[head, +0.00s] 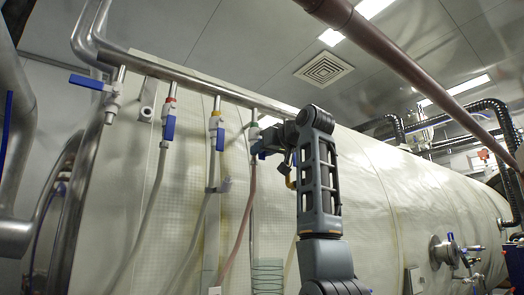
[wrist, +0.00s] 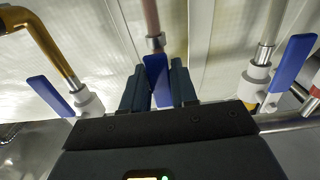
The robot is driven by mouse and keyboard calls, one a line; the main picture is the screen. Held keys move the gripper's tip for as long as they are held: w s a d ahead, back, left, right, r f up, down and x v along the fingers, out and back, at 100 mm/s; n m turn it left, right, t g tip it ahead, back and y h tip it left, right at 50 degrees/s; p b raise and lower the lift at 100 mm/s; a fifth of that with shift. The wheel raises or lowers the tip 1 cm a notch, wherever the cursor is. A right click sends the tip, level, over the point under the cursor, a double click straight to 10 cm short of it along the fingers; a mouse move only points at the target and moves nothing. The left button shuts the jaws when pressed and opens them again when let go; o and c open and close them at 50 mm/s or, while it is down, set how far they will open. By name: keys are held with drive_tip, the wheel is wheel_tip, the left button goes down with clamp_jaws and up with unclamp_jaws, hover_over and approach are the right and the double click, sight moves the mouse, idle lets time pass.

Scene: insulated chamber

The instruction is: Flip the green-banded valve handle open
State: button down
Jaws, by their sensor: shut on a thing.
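The green-banded valve (head: 254,126) hangs from the steel header pipe in the head view, with a pinkish hose below it. Its blue handle (wrist: 157,80) lies between the two dark fingers of my gripper (wrist: 158,88) in the wrist view. My gripper is shut on this handle. In the head view my gripper (head: 268,146) is at the valve from the right and hides most of the handle. The valve body and green band are hidden behind the gripper in the wrist view.
To the left hang a yellow-banded valve (head: 215,124) and a red-banded valve (head: 169,105), each with a blue handle. Neighbouring valves flank my gripper closely in the wrist view. The pale chamber wall (head: 370,190) lies behind. A brown pipe (head: 400,62) crosses overhead.

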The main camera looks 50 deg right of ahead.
drive_tip(key=c, duration=1)
unclamp_jaws()
drive_tip(key=shift+o, duration=0.2)
drive_tip(key=b+v, duration=0.2)
drive_tip(key=v, duration=0.6)
